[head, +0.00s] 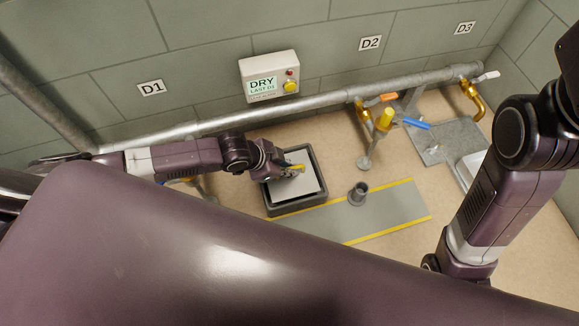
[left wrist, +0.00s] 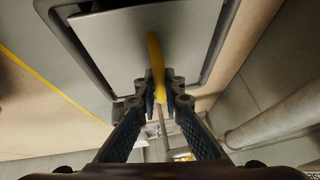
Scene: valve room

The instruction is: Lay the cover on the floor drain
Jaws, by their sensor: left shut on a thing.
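The cover is a light grey square plate (head: 308,184) with a yellow handle (head: 297,168). It lies over or within a dark raised square frame (head: 322,164) on the floor, which looks like the drain. My left gripper (head: 288,172) is above the plate, shut on the yellow handle. In the left wrist view the fingers (left wrist: 160,90) pinch the handle (left wrist: 155,52), and the plate (left wrist: 120,40) shows inside the dark rim (left wrist: 72,45). I cannot tell whether the plate rests or hangs slightly above. My right gripper is hidden; only its arm shows.
A grey walkway with yellow edges (head: 390,215) lies right of the frame, with a short dark pipe stub (head: 357,193). A wall pipe (head: 320,107) runs behind. Valves (head: 384,120) and a metal plate (head: 445,143) stand further right. A wall box (head: 268,77) reads DRY.

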